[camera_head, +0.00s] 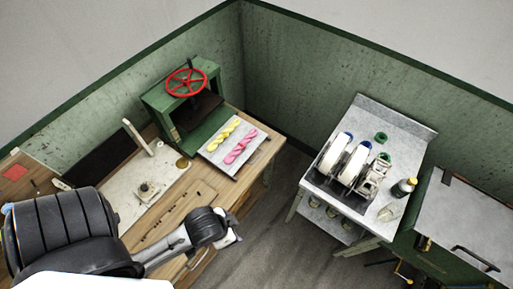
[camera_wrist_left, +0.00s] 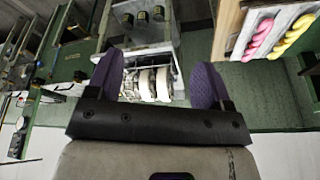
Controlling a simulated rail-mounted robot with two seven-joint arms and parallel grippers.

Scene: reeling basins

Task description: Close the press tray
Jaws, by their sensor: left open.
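The press tray (camera_head: 216,159) is a flat grey tray sticking out from the front of the green press (camera_head: 183,120). A yellow skein (camera_head: 222,134) and a pink skein (camera_head: 240,148) lie side by side on it. In the left wrist view the tray's pale edge (camera_wrist_left: 241,32) shows at the upper right, with the pink skein (camera_wrist_left: 262,33) and yellow skein (camera_wrist_left: 295,35). My left gripper (camera_head: 230,232) is below the tray in the head view, apart from it. In the wrist view its purple fingers (camera_wrist_left: 157,80) are spread and empty. My right gripper is not in view.
The press has a red handwheel (camera_head: 187,83) and stands on a wooden workbench (camera_head: 185,200). A grey table (camera_head: 325,184) with white reels stands at the right, across a gap of open floor (camera_head: 262,215). A green cabinet (camera_head: 470,225) is at the far right.

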